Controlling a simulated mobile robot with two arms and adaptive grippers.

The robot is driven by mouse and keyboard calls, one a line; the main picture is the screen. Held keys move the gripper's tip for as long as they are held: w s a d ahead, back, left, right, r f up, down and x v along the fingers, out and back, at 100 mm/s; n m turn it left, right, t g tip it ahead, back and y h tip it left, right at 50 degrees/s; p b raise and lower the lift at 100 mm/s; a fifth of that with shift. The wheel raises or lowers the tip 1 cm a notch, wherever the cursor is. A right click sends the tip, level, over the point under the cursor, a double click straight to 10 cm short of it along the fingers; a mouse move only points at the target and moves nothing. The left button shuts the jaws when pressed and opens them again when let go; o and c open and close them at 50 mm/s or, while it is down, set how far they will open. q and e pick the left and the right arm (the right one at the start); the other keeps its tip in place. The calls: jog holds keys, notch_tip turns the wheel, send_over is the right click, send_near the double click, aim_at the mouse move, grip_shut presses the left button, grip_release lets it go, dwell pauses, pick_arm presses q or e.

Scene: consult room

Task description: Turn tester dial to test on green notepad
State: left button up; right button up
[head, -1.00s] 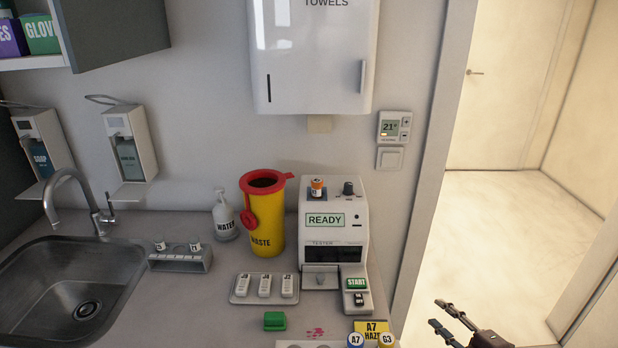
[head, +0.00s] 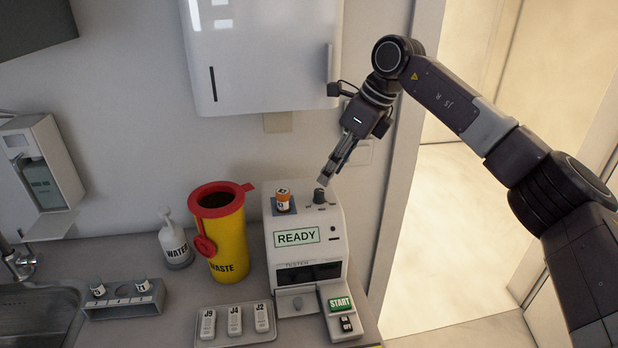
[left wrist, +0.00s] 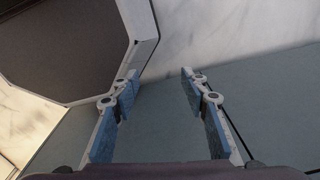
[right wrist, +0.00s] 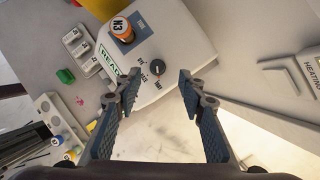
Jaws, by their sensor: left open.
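The white tester (head: 338,248) stands on the counter with a green READY display. My right gripper (head: 330,178) is just above and beside the dial. In the right wrist view its fingers (right wrist: 159,80) are open, with the dial beyond the gap between the tips. My left gripper (left wrist: 158,80) is open and empty. I cannot make out a green notepad; a small green item (right wrist: 65,76) shows in the right wrist view.
A towel dispenser (head: 262,60) hangs above.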

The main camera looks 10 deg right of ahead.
aim_at(320, 191)
jog(key=shift+s+r+h, duration=0.1)
jog(key=shift+r+h, duration=0.2)
jog(key=p+x, duration=0.1)
jog(key=x, duration=0.1)
jog(key=s+p+x, duration=0.1)
jog(key=x, duration=0.1)
jog(key=shift+w+a+f, duration=0.2)
jog(key=shift+a+f, duration=0.05)
jog(key=shift+f, duration=0.1)
jog(key=shift+x, duration=0.95)
jog(key=shift+w+f, duration=0.1)
jog(key=shift+w, duration=0.05)
pick_arm(q)
jog(key=shift+s+r, duration=0.4)
jog(key=shift+r, duration=0.25)
jog(key=shift+s+r, duration=0.4)
jog(key=shift+r, duration=0.2)
pick_arm(e)
grip_shut()
